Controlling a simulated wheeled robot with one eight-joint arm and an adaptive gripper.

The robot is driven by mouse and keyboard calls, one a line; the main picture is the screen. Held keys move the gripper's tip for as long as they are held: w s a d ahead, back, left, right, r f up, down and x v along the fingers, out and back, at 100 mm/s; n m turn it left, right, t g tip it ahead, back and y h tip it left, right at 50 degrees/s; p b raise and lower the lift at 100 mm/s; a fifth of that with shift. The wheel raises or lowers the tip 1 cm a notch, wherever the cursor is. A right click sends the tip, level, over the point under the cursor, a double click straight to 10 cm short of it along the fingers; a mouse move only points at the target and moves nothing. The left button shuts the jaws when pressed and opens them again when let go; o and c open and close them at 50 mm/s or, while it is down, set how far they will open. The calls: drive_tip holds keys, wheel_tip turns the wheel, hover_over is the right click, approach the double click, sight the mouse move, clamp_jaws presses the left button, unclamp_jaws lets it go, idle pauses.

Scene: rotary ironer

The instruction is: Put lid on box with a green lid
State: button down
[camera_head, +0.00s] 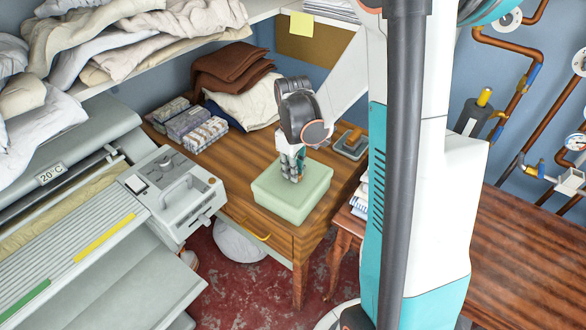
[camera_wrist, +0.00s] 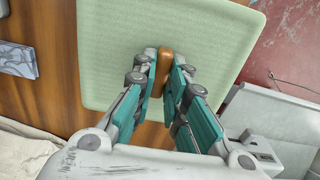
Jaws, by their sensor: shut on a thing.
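The pale green box (camera_head: 285,210) stands on the wooden table near its front edge. Its green lid (camera_head: 312,178) lies over the top of the box, and I see no clear gap between them in the head view. The lid fills much of the upper wrist view (camera_wrist: 110,50). My gripper (camera_head: 292,174) points down over the middle of the lid. In the wrist view, my gripper (camera_wrist: 164,88) is shut on the lid's brown wooden handle (camera_wrist: 164,66). The handle is hidden behind the fingers in the head view. The wrist view does not show the box under the lid.
Small boxed packs (camera_head: 190,125) and folded cloths (camera_head: 250,103) lie at the back of the table (camera_head: 238,190). A grey tray (camera_head: 350,146) with a brown-topped item is right of the box. The ironer (camera_head: 110,220) stands at the left, and a shelf with linens hangs above.

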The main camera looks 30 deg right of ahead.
drive_tip(key=shift+f, duration=0.1)
drive_tip(key=c, duration=1.1)
unclamp_jaws()
drive_tip(key=shift+o, duration=0.2)
drive_tip(key=shift+r+p, duration=2.45)
drive_tip(key=shift+r, duration=1.05)
clamp_jaws()
